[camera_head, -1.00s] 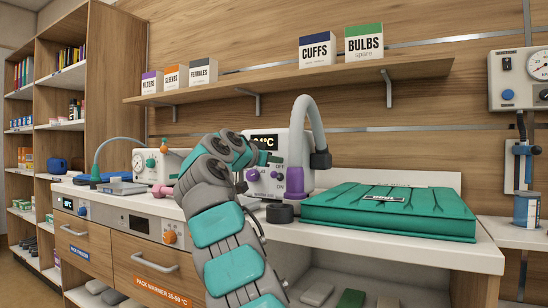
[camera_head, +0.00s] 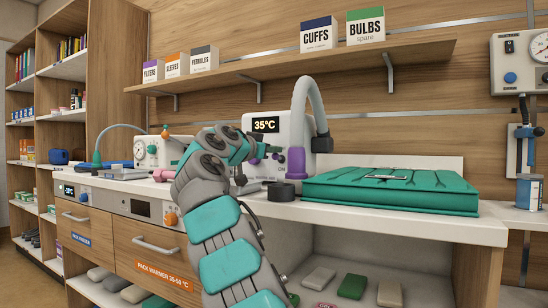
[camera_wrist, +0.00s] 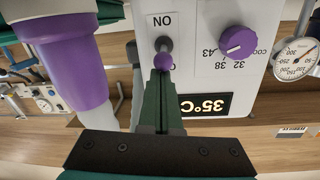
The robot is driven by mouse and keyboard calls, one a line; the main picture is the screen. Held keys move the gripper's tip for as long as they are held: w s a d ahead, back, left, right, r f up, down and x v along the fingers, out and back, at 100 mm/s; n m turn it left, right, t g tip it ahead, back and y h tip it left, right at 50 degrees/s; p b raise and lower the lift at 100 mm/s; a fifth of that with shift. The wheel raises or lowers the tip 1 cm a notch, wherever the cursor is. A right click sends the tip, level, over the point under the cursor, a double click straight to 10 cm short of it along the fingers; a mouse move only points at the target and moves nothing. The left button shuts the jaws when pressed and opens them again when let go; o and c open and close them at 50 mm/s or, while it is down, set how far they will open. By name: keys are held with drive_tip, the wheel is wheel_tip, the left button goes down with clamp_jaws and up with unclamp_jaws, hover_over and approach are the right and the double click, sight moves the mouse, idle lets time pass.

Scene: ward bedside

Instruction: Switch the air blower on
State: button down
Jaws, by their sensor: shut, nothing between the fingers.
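The air blower (camera_head: 290,135) is a white box on the bench with a grey hose (camera_head: 307,92). Its lit display (camera_head: 266,125) reads 35°C and also shows upside down in the wrist view (camera_wrist: 206,104). In the wrist view a toggle switch (camera_wrist: 164,61) has a purple tip and a grey stem, below an upside-down ON label (camera_wrist: 162,20). A purple knob (camera_wrist: 237,42) is right of it. My gripper (camera_wrist: 161,77) is shut and empty, its fingertips right at the toggle tip; I cannot tell if they touch. In the head view my arm hides part of the blower front.
A large purple fitting (camera_wrist: 68,60) stands close left of my fingers. A folded teal blanket (camera_head: 390,190) lies on the bench right of the blower. A dial device (camera_head: 158,152) stands to the left. A shelf (camera_head: 290,73) with boxes runs above.

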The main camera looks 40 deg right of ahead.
drive_tip(key=shift+a+f+h+b, duration=0.3)
drive_tip(key=shift+f+b, duration=0.5)
drive_tip(key=shift+b, duration=0.2)
drive_tip(key=shift+s+a+f+b, duration=0.1)
drive_tip(key=shift+f+b, duration=0.1)
drive_tip(key=shift+b, duration=0.2)
drive_tip(key=shift+r, duration=0.1)
